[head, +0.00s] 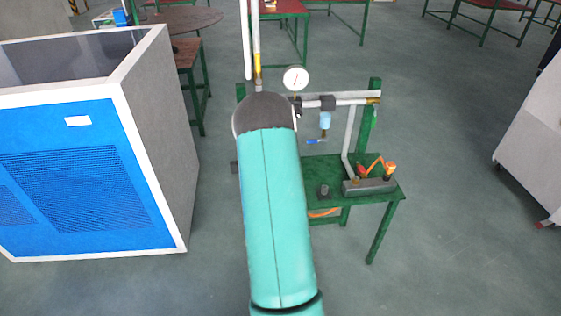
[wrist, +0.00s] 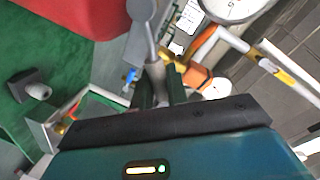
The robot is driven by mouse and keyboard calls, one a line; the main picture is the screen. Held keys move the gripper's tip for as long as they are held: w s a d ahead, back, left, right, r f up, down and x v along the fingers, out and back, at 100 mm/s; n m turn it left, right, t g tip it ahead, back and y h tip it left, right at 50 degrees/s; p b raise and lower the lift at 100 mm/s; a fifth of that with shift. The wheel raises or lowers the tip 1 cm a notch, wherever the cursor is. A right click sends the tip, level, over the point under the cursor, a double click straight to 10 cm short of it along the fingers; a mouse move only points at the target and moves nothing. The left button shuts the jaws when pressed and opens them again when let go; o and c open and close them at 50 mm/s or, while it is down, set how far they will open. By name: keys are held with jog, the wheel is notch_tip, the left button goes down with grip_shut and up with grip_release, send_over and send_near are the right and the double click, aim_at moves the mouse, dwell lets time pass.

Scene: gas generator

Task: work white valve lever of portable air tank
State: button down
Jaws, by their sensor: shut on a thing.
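The white valve lever (wrist: 147,32) is a pale grey-white handle with a rounded end at the top middle of the wrist view. Its lower stem runs down between the two dark fingers of my gripper (wrist: 158,88), which are shut on it. A red rounded body (wrist: 75,14), possibly the air tank, is at the upper left of the wrist view. How the lever joins it is not clear. In the head view my teal arm hides the gripper and the lever.
A green table (head: 385,190) carries a pump-like unit (head: 370,186), pipes and a dial gauge (head: 295,78), whose white face also shows in the wrist view (wrist: 238,6). A large blue-fronted cabinet (head: 80,175) stands at left. Floor at right of the table is clear.

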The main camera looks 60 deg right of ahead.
jog(key=shift+s+d+f+m+t+y, duration=0.25)
jog(key=shift+f+m, duration=0.5)
jog(key=shift+m, duration=0.35)
jog(key=shift+s+d+f+m+t+y, duration=0.15)
jog(key=shift+f+m+y, duration=0.15)
jog(key=shift+f+m, duration=0.65)
jog(key=shift+s+d+f+m+t+y, duration=0.2)
jog(key=shift+f+m, duration=0.35)
jog(key=shift+m, duration=0.7)
jog(key=shift+w, duration=0.1)
jog(key=c, duration=1.4)
grip_release()
jog(key=shift+f, duration=0.1)
jog(key=shift+c, duration=0.2)
jog(key=v, duration=1.4)
